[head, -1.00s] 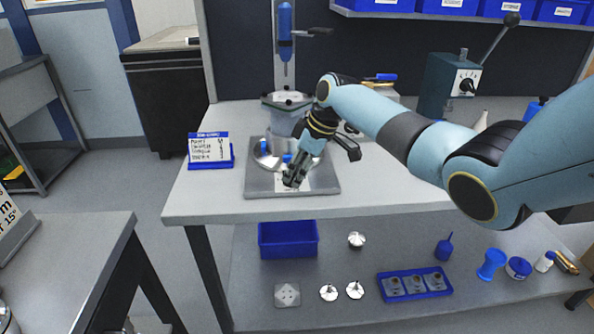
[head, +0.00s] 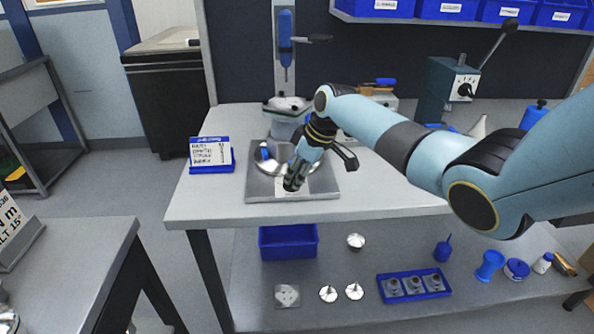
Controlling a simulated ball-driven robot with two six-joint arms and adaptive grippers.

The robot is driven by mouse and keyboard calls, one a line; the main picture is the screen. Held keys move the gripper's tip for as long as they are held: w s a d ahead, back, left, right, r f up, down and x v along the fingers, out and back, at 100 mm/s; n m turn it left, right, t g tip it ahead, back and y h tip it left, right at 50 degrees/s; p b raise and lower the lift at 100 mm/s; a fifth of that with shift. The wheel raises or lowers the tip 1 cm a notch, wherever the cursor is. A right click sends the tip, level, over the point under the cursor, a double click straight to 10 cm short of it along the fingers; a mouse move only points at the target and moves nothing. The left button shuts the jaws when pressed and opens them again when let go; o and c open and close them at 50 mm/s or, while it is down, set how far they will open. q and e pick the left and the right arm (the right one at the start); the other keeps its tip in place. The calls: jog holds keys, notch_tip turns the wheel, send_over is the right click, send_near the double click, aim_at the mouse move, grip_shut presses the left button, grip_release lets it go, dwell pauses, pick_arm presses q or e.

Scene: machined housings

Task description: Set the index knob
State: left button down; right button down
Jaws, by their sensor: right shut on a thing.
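A grey fixture plate (head: 258,190) lies near the front edge of the workbench, with a round metal housing and blue parts (head: 265,153) on it. My right gripper (head: 291,184) reaches down over the front of this plate from the right. It is shut on a small dark thing, which seems to be the index knob; the fingers hide most of it, so its setting cannot be read. A pale label shows on the plate beside the fingertips. My left gripper is not in view.
A blue-framed sign (head: 211,154) stands left of the plate. A blue column tool (head: 286,40) rises behind it. A teal machine with a dial (head: 463,87) and lever stands at back right. The lower shelf holds a blue bin (head: 289,241) and a blue tray (head: 414,284).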

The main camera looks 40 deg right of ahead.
jog(key=m+p, duration=0.1)
jog(key=m+h+p, duration=0.1)
jog(key=p, duration=0.1)
jog(key=m+p, duration=0.1)
jog(key=m, duration=0.1)
jog(key=shift+s+a+r+t, duration=0.1)
jog(key=shift+a+r+t, duration=0.1)
jog(key=shift+a+t, duration=0.15)
jog(key=shift+a+f+m+h+p, duration=0.15)
jog(key=shift+m+h+p, duration=0.75)
jog(key=shift+m+p, duration=0.6)
jog(key=shift+m, duration=0.3)
jog(key=c, duration=1.3)
grip_release()
jog(key=shift+c, duration=0.2)
jog(key=v, duration=1.2)
